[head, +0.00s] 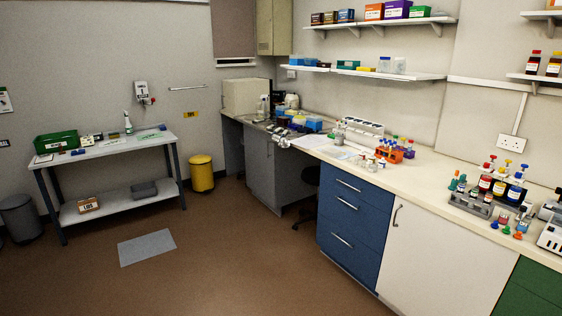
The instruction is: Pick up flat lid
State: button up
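No thing in the head view can be told for certain as the flat lid. A flat, light grey rectangle (147,247) lies on the brown floor in front of the side table; I cannot tell whether it is a lid or a mat. A darker grey box-like thing (144,189) sits on the table's lower shelf. Small parts on the benches are too small to tell apart. My gripper is not in view.
The side table (100,151) stands at the left with a green crate (56,142). A yellow bin (201,174) and a grey bin (20,217) stand on the floor. A long bench (418,183) with bottles and racks runs along the right. The middle floor is clear.

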aim_at(330, 151)
jog(key=i, duration=3.05)
jog(key=i+z, duration=0.2)
jog(key=i, duration=0.3)
jog(key=i+j+z, duration=0.2)
jog(key=i, duration=0.3)
jog(key=i+j+z, duration=0.2)
jog(key=i, duration=0.3)
jog(key=i+j+z, duration=0.2)
jog(key=i+j, duration=0.15)
jog(key=i, duration=0.1)
